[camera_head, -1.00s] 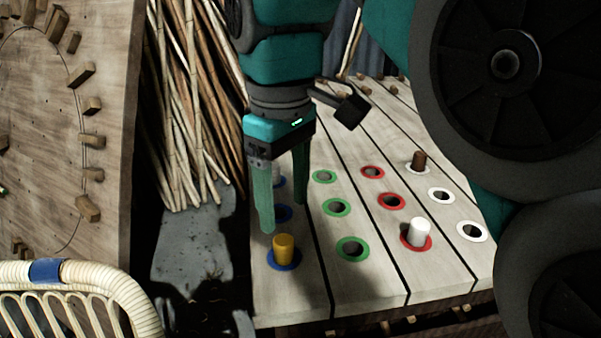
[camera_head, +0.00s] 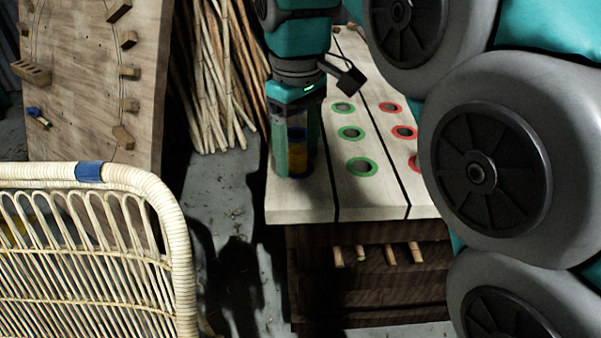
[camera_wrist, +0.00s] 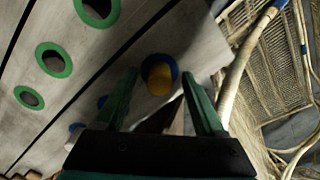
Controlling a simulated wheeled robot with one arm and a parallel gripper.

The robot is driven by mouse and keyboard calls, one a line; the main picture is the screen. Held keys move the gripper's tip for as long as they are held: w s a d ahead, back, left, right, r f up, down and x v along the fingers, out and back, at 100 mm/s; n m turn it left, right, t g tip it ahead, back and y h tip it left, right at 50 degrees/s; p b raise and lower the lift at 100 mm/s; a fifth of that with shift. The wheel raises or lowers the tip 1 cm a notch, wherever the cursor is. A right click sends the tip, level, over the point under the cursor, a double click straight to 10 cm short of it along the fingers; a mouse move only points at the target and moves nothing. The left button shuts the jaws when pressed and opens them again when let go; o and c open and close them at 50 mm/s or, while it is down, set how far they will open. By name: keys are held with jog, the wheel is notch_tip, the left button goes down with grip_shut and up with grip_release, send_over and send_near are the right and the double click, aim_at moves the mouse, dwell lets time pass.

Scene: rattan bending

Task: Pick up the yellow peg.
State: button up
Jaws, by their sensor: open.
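The yellow peg (camera_wrist: 159,80) stands in a blue-ringed hole of the pale plank table (camera_head: 300,206). In the head view the yellow peg (camera_head: 297,160) shows between the green fingers of my gripper (camera_head: 297,172), partly hidden by them. In the wrist view my gripper (camera_wrist: 164,90) has its two fingers spread wide, with the peg between and just beyond their tips. My gripper is open and holds nothing. I cannot tell whether a finger touches the peg.
Green-ringed holes (camera_head: 361,167) and red-ringed holes (camera_head: 404,132) lie to the right of the peg. A rattan chair (camera_head: 95,250) stands at the front left. A wooden board with blocks (camera_head: 85,90) and rattan poles (camera_head: 215,85) stand behind.

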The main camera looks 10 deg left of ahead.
grip_shut()
dwell(0.6)
